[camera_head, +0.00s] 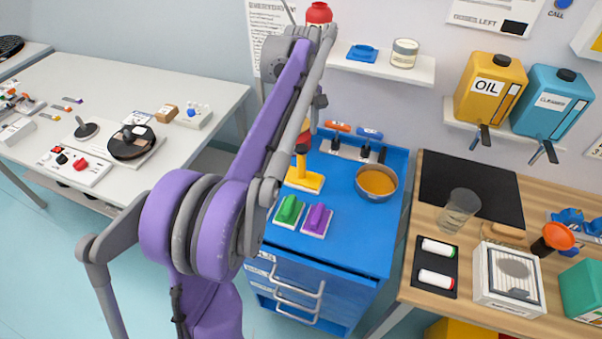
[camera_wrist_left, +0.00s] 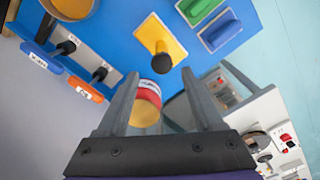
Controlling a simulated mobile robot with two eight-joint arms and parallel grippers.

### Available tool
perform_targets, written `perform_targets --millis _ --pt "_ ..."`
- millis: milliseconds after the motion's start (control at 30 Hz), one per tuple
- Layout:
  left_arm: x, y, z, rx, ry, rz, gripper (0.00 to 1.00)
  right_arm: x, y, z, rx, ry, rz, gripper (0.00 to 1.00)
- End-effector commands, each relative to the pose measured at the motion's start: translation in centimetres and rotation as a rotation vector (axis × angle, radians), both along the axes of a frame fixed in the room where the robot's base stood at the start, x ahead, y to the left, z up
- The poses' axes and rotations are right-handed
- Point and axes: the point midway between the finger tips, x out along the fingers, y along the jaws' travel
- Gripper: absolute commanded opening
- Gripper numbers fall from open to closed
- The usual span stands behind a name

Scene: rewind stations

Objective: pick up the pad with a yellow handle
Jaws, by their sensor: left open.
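In the head view a yellow piece (camera_head: 305,182) with a flat square base and an upright post sits on the blue cart top (camera_head: 345,235). The left wrist view shows its yellow base (camera_wrist_left: 150,33) and black knob. Beside it lie a pad with a green handle (camera_head: 289,209) and a pad with a purple handle (camera_head: 317,219). No other yellow-handled pad shows clearly. My left gripper (camera_wrist_left: 160,75) is open. My right gripper is not in view.
A wall shelf (camera_head: 385,68) is above. A wooden bench (camera_head: 400,270) is right, a white table (camera_head: 200,85) left. My purple arm hides the cart's left side.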

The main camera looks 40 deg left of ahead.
Motion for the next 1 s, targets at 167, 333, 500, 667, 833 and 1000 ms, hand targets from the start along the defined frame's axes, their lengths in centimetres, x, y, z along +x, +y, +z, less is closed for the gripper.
perform_targets --millis 167,333,500,667,833,1000 --pt "0.1 0.4 -2.3 -0.004 0.008 0.018 0.68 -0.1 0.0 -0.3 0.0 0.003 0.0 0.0" --pt "0.1 0.4 -4.8 -0.003 0.006 0.016 0.68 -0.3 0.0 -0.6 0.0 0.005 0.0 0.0" --pt "0.1 0.4 -5.9 -0.002 0.006 0.015 0.68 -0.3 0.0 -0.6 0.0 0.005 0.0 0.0" --pt "0.0 0.4 -8.1 -0.002 0.005 0.015 0.68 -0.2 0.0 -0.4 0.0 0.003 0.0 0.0" --pt "0.0 0.4 -10.3 -0.002 0.005 0.014 0.68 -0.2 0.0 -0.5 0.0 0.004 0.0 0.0" --pt "-0.1 0.4 -10.8 -0.002 0.005 0.014 0.68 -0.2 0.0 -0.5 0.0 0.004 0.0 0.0"
